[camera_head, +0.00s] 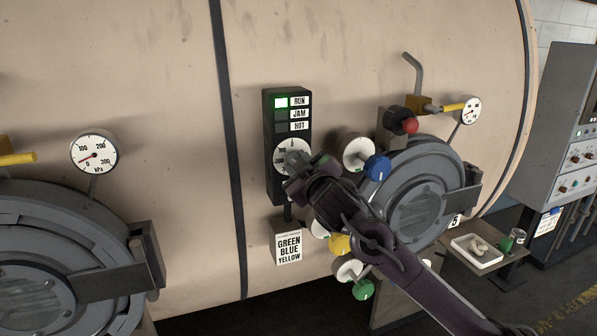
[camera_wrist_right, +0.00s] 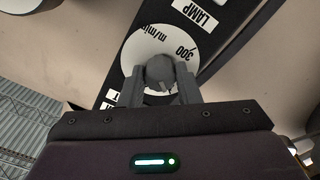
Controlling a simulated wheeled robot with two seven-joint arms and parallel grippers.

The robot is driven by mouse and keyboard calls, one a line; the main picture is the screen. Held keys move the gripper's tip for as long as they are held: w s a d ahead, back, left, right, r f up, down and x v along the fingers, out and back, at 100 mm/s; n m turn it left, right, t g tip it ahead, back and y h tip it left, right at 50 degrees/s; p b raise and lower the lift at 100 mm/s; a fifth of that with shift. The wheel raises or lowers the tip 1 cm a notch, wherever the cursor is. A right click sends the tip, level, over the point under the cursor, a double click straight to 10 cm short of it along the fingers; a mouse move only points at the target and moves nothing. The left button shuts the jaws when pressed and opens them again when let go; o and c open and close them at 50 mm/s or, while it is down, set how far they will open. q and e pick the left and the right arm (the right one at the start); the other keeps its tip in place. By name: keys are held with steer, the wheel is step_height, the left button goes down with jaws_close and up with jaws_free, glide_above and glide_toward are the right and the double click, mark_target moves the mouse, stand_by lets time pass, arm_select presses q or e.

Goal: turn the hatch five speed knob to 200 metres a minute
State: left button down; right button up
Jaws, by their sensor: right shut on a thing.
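The hatch five speed knob (camera_head: 292,158) is a grey knob on a white dial (camera_head: 281,152), low on a black panel (camera_head: 270,110) fixed to the beige vessel. My right gripper (camera_head: 297,168) reaches it from the lower right and covers part of the dial. In the right wrist view the two fingers of my right gripper (camera_wrist_right: 160,82) are shut on the knob (camera_wrist_right: 160,67), one on each side. The dial (camera_wrist_right: 137,48) shows "300" and "m/min" there. The knob's pointer is hidden, so its setting cannot be read. My left gripper is not in view.
The panel's RUN lamp (camera_head: 282,102) is lit; JAM and HOT look dark. Blue (camera_head: 377,167), yellow (camera_head: 340,244) and green (camera_head: 363,289) valve handles stand close to my right arm. A round hatch (camera_head: 420,195) is behind it. A white tray (camera_head: 475,250) sits on a shelf at right.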

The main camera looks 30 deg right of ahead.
steer(key=n+b, duration=0.5)
steer(key=n, duration=0.4)
steer(key=shift+n, duration=0.3)
stand_by(0.4)
steer(key=o, duration=1)
steer(key=shift+b+v, duration=0.95)
steer(key=shift+v, duration=2.95)
